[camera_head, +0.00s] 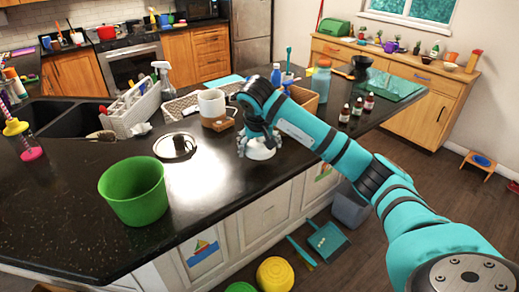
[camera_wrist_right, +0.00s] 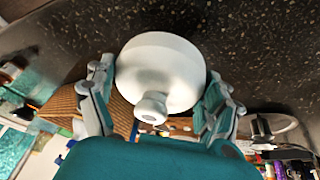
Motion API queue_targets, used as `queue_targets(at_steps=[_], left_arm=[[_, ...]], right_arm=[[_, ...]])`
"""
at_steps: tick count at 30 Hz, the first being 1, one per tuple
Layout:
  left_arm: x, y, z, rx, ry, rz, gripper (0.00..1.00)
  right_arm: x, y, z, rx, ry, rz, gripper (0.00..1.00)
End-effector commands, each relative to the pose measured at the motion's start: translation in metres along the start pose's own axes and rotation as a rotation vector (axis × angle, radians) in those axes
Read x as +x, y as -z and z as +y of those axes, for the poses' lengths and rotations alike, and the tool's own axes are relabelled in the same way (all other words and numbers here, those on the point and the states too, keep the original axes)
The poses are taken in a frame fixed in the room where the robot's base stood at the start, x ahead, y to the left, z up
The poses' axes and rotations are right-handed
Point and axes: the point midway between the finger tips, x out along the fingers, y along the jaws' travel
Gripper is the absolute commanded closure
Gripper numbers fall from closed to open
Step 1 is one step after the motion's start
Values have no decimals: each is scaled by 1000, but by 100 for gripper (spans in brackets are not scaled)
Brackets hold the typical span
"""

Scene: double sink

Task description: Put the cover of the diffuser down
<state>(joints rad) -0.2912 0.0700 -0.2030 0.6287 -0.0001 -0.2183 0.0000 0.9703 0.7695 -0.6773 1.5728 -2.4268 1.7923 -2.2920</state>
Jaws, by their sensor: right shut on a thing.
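The diffuser's cover (camera_head: 262,151) is a white dome. My right gripper (camera_head: 256,143) has it between its fingers, low over the dark counter near its front edge. In the right wrist view the cover (camera_wrist_right: 160,62) sits between the two fingers of the gripper (camera_wrist_right: 160,78), with its small spout toward the palm. I cannot tell whether the cover touches the counter. What looks like the diffuser body (camera_head: 212,103), white with a brown base, stands on the counter to the left of the gripper. My left gripper is not in view.
A round metal lid (camera_head: 175,146) lies left of the gripper. A green bucket (camera_head: 134,191) stands at the front left. Bare counter (camera_head: 215,180) lies front-left of the gripper.

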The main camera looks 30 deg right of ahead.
Motion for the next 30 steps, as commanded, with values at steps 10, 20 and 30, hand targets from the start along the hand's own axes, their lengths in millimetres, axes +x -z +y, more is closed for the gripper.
queue_targets(at_steps=[10,20,30], left_arm=[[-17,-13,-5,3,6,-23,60],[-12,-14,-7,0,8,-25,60],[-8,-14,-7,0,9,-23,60]], right_arm=[[26,-13,-3,-1,2,0,47],[31,-15,-3,-1,0,-1,47],[38,-18,-3,0,0,-2,47]])
